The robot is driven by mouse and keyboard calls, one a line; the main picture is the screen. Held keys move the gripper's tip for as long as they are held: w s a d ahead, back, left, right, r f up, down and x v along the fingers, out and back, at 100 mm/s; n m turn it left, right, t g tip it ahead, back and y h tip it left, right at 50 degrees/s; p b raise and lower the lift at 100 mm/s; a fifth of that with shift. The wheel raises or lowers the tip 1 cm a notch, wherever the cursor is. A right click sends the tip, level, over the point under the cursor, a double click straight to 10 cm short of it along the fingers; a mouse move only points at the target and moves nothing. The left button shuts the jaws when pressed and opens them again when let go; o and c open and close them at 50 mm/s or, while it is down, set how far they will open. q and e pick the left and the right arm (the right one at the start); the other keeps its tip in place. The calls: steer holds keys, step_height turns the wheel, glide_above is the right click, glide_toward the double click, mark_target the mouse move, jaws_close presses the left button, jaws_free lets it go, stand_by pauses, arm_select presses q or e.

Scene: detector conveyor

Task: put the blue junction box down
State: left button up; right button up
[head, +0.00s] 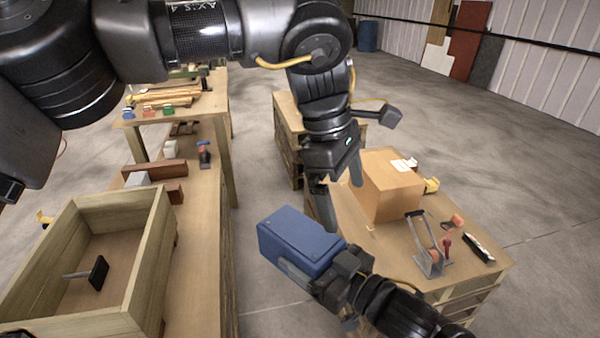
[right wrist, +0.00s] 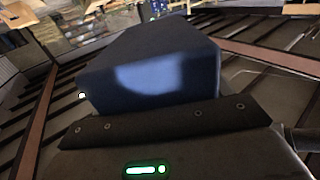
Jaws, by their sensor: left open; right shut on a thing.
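The blue junction box (head: 295,236) is held in the air near the middle of the head view, over the gap between the benches. My right gripper (head: 312,264) is shut on it, coming from the lower right. The box also fills the middle of the right wrist view (right wrist: 155,70), close against the gripper; its far side is hidden. My left gripper (head: 341,204) is open and empty, pointing down just above and behind the box. I cannot tell whether its fingers touch the box.
A wooden crate (head: 150,285) with a black-headed tool (head: 97,272) stands on the left bench (head: 205,230). Grey floor shows between the benches.

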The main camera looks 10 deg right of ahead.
mark_target(300, 231)
arm_select(q)
steer(key=w+a+r+m+t+y, duration=0.1)
steer(key=a+r+m+t+y, duration=0.15)
steer(key=a, duration=0.45)
arm_select(e)
steer(key=shift+r, duration=0.15)
arm_select(q)
steer(key=shift+g, duration=0.45)
step_height(300, 231, down, 11)
steer(key=shift+w+f, duration=0.15)
steer(key=shift+f, duration=0.05)
steer(key=c, duration=1.7)
steer(key=shift+r, duration=0.1)
steer(key=c, duration=0.3)
arm_select(e)
steer(key=o, duration=1.9)
arm_select(q)
steer(key=shift+c, duration=0.2)
